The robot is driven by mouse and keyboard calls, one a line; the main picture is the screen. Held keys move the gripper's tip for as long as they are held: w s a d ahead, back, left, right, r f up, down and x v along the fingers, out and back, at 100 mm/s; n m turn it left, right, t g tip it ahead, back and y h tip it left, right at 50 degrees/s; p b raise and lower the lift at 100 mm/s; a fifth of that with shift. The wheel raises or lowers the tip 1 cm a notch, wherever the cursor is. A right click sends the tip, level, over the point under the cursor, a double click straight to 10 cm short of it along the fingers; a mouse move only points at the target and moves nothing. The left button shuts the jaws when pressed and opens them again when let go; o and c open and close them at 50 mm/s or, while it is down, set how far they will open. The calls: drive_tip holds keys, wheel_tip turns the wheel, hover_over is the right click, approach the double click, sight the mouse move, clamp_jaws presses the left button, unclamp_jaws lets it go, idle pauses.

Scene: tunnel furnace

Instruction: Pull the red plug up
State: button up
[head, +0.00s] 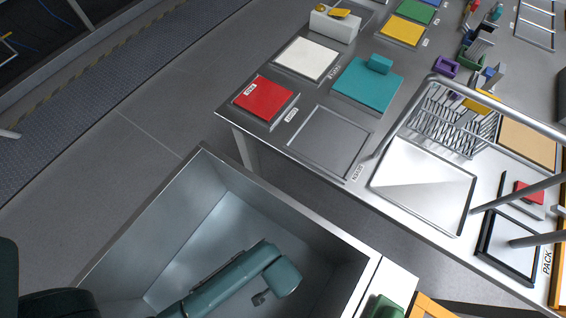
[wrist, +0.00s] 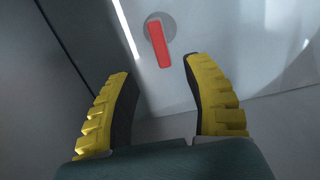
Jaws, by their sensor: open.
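The red plug (wrist: 160,46) shows in the wrist view as a red bar on a round grey disc, set in a pale grey surface. My gripper (wrist: 156,66) is open, with its yellow ridged fingers spread left and right. The plug lies beyond the fingertips, near the middle of the gap in the picture. Nothing is between the fingers, and I see no contact with the plug. In the head view my arm reaches down into a grey metal basin (head: 192,225). The plug does not show in that view.
The basin's walls stand close around my arm. A metal table (head: 270,137) beyond it carries a red square (head: 263,98), a teal block (head: 367,88), a wire basket (head: 455,115) and a metal tray (head: 424,187). A green object (head: 385,308) sits by the basin's right edge.

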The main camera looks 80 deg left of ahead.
wheel_tip(320, 180, down, 10)
drive_tip(key=b, duration=0.4)
drive_tip(key=shift+b, duration=0.4)
drive_tip(key=shift+r, duration=0.1)
clamp_jaws()
